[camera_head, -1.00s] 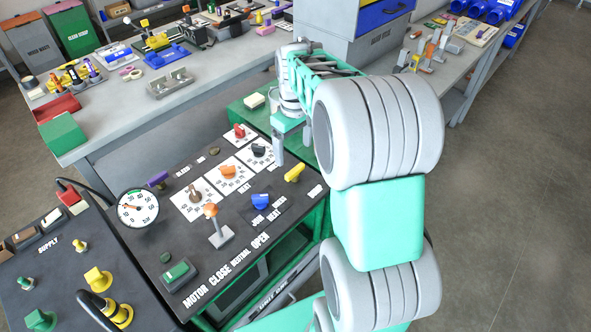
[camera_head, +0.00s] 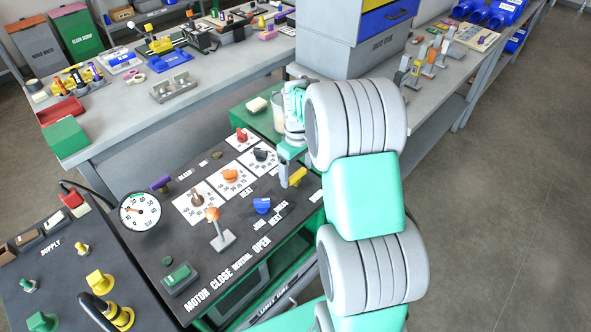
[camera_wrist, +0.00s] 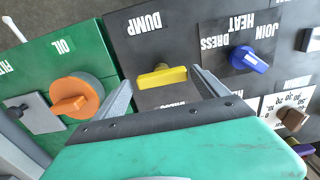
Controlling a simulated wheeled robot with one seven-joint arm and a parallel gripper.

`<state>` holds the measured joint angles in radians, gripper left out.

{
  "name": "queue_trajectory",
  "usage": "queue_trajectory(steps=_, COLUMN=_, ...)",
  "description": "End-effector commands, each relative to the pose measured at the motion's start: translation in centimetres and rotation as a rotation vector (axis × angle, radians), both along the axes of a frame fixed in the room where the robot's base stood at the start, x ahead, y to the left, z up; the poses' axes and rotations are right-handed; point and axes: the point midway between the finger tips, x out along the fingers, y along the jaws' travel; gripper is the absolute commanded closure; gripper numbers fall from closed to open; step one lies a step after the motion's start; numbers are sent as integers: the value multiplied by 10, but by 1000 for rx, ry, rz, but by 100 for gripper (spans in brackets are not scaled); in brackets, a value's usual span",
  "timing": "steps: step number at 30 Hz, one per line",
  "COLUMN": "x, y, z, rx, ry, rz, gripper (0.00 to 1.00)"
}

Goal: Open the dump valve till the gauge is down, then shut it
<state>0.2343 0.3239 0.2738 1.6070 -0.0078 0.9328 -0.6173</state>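The dump valve's yellow handle (camera_head: 298,177) is at the right edge of the black panel. In the wrist view the handle (camera_wrist: 161,76) lies crosswise beneath the upside-down word DUMP. My gripper (camera_wrist: 162,78) is open, with one finger on each side of the handle and a gap visible; I cannot tell whether either finger touches it. In the head view my gripper (camera_head: 285,176) is just left of the handle and partly hides the panel. The round white gauge (camera_head: 140,211) stands at the panel's left with a red needle pointing left; its exact reading is too small to tell.
A blue knob (camera_wrist: 248,59) sits beside the dump valve. An orange knob (camera_wrist: 76,98) is on the green oil unit on the other side. An orange-topped lever (camera_head: 214,228) stands up from the panel. A grey workbench (camera_head: 110,135) is behind.

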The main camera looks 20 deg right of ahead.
Motion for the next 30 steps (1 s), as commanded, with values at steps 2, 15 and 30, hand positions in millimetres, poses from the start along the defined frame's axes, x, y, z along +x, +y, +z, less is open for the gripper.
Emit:
queue_trajectory(steps=2, x=-1, y=1, z=1, rx=-1, ry=0, rz=0, gripper=24)
queue_trajectory(steps=15, x=-2, y=3, z=2, rx=-2, ry=-1, rz=1, gripper=60)
queue_trajectory(steps=30, x=-2, y=3, z=2, rx=-3, ry=-2, rz=-45, gripper=72)
